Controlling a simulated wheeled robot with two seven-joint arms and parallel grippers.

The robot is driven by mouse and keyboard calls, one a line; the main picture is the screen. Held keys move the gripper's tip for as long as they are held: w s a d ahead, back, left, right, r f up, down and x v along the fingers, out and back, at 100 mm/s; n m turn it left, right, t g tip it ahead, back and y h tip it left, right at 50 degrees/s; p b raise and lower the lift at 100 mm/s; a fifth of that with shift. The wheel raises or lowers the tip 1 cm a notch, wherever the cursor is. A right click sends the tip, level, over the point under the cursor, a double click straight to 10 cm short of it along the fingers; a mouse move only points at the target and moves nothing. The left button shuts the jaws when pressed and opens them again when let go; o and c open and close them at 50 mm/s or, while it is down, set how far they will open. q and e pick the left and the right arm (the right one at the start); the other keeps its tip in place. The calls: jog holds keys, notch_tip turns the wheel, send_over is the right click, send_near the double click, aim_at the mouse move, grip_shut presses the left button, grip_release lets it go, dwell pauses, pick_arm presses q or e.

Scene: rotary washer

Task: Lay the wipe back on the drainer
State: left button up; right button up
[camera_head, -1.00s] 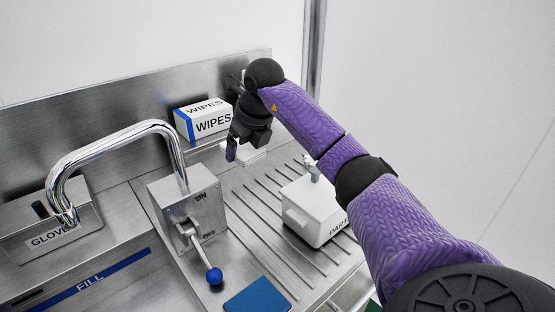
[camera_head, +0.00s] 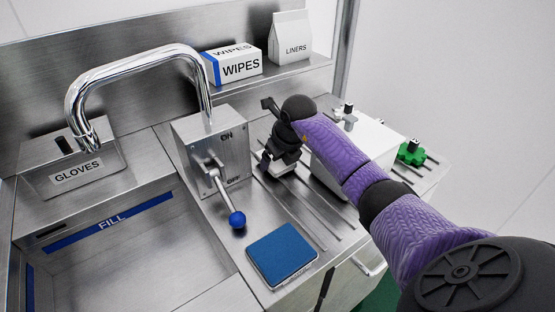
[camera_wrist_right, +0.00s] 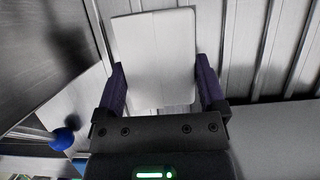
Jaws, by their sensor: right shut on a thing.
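The wipe is a pale, flat, roughly rectangular piece in the right wrist view (camera_wrist_right: 155,55). It sits between the two purple fingers of my right gripper (camera_wrist_right: 160,82), which is shut on it. In the head view the right gripper (camera_head: 271,162) is over the ridged drainer (camera_head: 313,212), just right of the ON/OFF valve box. Only a small pale part of the wipe shows there, under the gripper. I cannot tell whether the wipe touches the ridges. My left gripper is not in view.
The valve box (camera_head: 213,150) with its blue-knobbed lever (camera_head: 237,219) is close on the left. A blue pad (camera_head: 282,254) lies in front. A white box (camera_head: 375,139) and a green part (camera_head: 411,153) are to the right. The WIPES box (camera_head: 238,67) stands on the back ledge.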

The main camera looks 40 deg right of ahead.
jog(key=shift+f, duration=0.1)
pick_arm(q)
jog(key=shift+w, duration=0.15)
pick_arm(e)
jog(key=o, duration=0.8)
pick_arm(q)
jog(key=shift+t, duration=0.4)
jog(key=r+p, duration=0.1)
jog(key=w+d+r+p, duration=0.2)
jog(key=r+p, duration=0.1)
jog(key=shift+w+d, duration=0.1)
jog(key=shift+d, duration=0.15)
pick_arm(e)
jog(key=v, duration=1.2)
